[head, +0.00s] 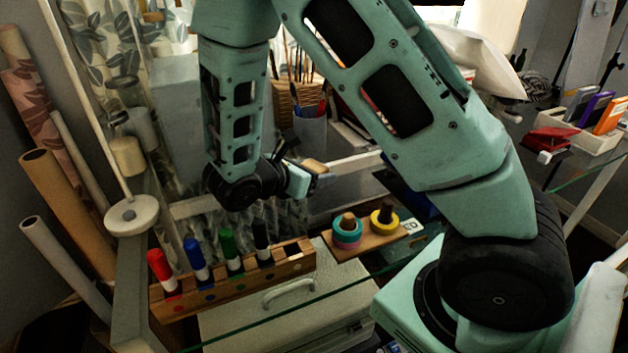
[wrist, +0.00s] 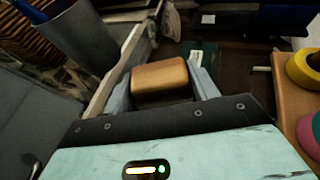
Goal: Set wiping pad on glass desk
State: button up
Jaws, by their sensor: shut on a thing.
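The wiping pad, a small tan-orange block with rounded corners (wrist: 160,80), sits between the two fingers of my gripper (wrist: 161,92) in the wrist view. In the head view, my gripper (head: 306,178) is shut on the pad (head: 315,166) and holds it above the far part of the desk, in front of the pen cup. The glass desk shows by its thin green front edge (head: 262,322); its top is see-through. The pad's underside and its gap to the glass are hidden.
A wooden rack (head: 235,283) with several coloured markers stands at the front left. A wooden tape holder (head: 372,238) with tape rolls lies right of it. A grey pen cup (head: 310,132) and a wicker basket (head: 292,103) stand behind my gripper. A white bin (head: 598,141) is far right.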

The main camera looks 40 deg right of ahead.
jog(key=shift+f, duration=1.05)
jog(key=shift+f, duration=0.2)
jog(key=o, duration=1)
jog(key=shift+c, duration=0.2)
jog(key=shift+r, duration=0.15)
jog(key=shift+a+r, duration=0.15)
jog(key=shift+a, duration=0.05)
jog(key=v, duration=1.1)
jog(key=shift+a+r+p, duration=0.1)
jog(key=shift+a+p, duration=0.2)
